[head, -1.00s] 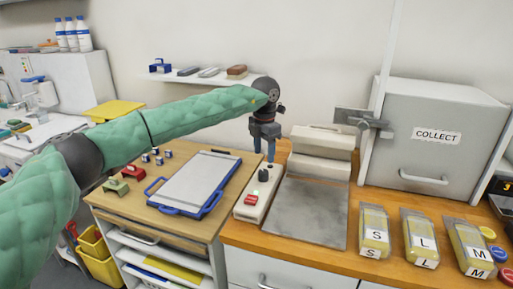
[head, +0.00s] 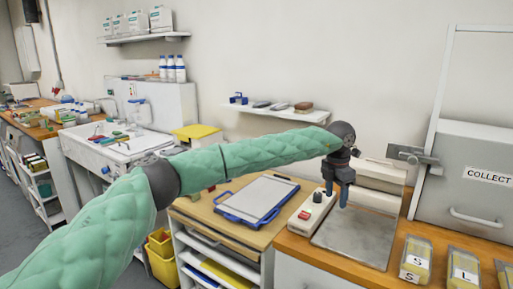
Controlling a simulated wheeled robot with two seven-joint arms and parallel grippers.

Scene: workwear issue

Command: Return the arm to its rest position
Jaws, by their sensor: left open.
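My left arm, in a green quilted sleeve, reaches from the lower left across the head view. From this angle I cannot tell how far above the surface the fingertips are. My right gripper is not in view.
A blue-framed board (head: 257,198) lies on the wooden cart to the left. The COLLECT locker (head: 469,200) stands at the right, with labelled packets (head: 463,268) in front. A wall shelf (head: 277,115) is behind the arm. A sink counter (head: 110,140) is farther left.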

